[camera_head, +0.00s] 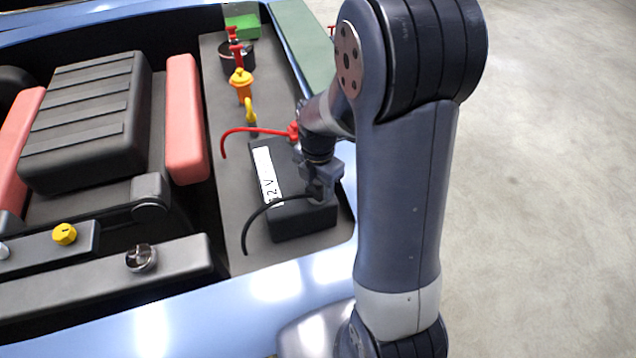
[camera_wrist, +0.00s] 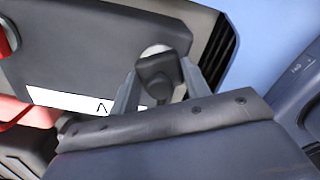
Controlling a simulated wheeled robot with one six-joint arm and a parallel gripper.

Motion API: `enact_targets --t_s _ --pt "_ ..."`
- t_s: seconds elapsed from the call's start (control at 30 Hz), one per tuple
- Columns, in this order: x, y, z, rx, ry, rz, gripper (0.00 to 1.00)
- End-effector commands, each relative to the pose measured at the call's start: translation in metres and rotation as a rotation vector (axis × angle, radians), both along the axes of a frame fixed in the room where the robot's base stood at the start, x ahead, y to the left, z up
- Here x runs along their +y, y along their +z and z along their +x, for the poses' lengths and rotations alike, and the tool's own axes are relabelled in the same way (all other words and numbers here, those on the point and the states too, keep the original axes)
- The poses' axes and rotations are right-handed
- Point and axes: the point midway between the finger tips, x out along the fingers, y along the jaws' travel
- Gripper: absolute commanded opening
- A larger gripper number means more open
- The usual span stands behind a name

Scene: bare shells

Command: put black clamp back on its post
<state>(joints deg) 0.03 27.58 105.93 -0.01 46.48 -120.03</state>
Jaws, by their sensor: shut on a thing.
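The black battery (camera_head: 300,222) with a white 12V label (camera_head: 266,170) sits in the bay; it also fills the wrist view (camera_wrist: 90,55). My gripper (camera_head: 318,190) is over the battery's near right part, shut on the black clamp. In the wrist view the black clamp (camera_wrist: 156,72) sits between the two fingers of my gripper (camera_wrist: 160,85). A pale round post top (camera_wrist: 156,50) shows just beyond the clamp's edge. I cannot tell whether the clamp is around the post or above it. The black cable (camera_head: 262,212) curves left from the clamp.
A red clamp (camera_head: 293,131) with a red cable (camera_head: 245,130) is at the battery's far end, also at the wrist view's left edge (camera_wrist: 5,42). Yellow, orange and red-topped caps (camera_head: 241,78) stand beyond. A black engine cover (camera_head: 85,120) is left.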

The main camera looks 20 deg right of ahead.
Motion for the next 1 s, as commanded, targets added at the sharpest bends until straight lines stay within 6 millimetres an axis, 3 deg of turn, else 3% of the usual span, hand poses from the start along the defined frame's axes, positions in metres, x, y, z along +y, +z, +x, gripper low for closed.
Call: enact_targets --t_s 0.2,0.23,0.5,0.67,0.93,1.0 --pt "0.0000 0.0003 0.0001 0.000 0.000 0.000 0.22" --pt "0.0000 0.0003 0.0001 0.000 0.000 0.000 0.47" --pt "0.0000 0.0003 0.0001 0.000 0.000 0.000 0.69" --pt "0.0001 0.0002 0.0001 0.000 0.000 0.000 0.70" --pt "0.0000 0.0001 0.0000 0.000 0.000 0.000 0.91" --pt "0.0000 0.0001 0.0000 0.000 0.000 0.000 0.92"
